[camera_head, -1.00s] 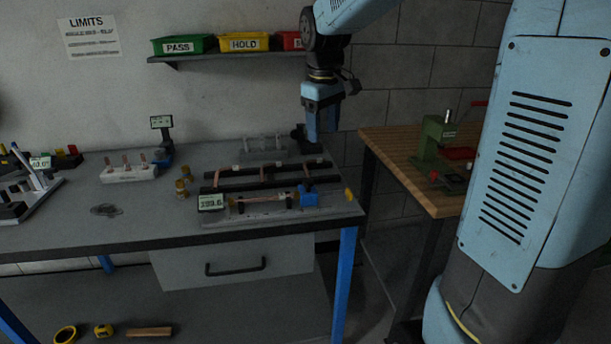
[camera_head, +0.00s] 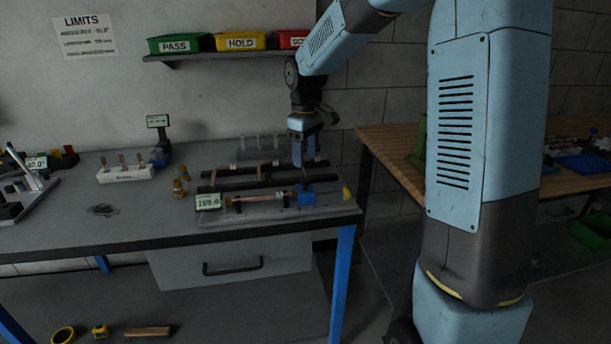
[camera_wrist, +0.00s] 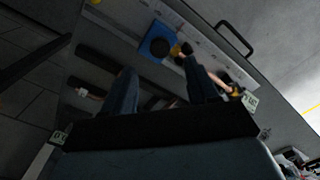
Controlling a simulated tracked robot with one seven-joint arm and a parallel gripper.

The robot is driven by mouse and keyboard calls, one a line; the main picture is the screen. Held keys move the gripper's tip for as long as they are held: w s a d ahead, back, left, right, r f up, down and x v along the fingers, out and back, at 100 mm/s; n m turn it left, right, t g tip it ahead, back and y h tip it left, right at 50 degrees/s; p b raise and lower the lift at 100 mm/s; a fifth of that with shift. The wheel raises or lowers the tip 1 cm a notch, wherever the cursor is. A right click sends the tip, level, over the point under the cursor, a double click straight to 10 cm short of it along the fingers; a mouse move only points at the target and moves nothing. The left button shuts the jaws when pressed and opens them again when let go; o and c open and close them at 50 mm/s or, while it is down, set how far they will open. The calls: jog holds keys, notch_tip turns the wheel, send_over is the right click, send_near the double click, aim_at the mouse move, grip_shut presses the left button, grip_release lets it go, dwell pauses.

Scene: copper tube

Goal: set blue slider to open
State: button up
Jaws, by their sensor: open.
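The blue slider (camera_head: 306,198) sits at the right part of the measuring fixture (camera_head: 262,213) on the grey bench. In the wrist view the blue slider (camera_wrist: 157,44) is a blue block with a dark round spot, beyond and between my fingertips. A copper tube (camera_head: 262,199) lies along the fixture left of the slider. My gripper (camera_head: 304,160) points down above and just behind the slider in the head view. In the wrist view my gripper (camera_wrist: 160,72) shows two fingers apart with nothing between them. I cannot tell the exact height gap to the slider.
Dark rails (camera_head: 255,174) with tubes lie behind the fixture. A digital readout (camera_head: 208,202) stands at its left end, and a yellow piece (camera_head: 346,193) at its right. Brass pieces (camera_head: 180,186) stand to the left. A shelf with bins (camera_head: 240,42) is above.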

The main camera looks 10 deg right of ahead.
aim_at(305, 179)
notch_tip(305, 179, down, 7)
dwell(0.3)
grip_shut()
dwell(0.6)
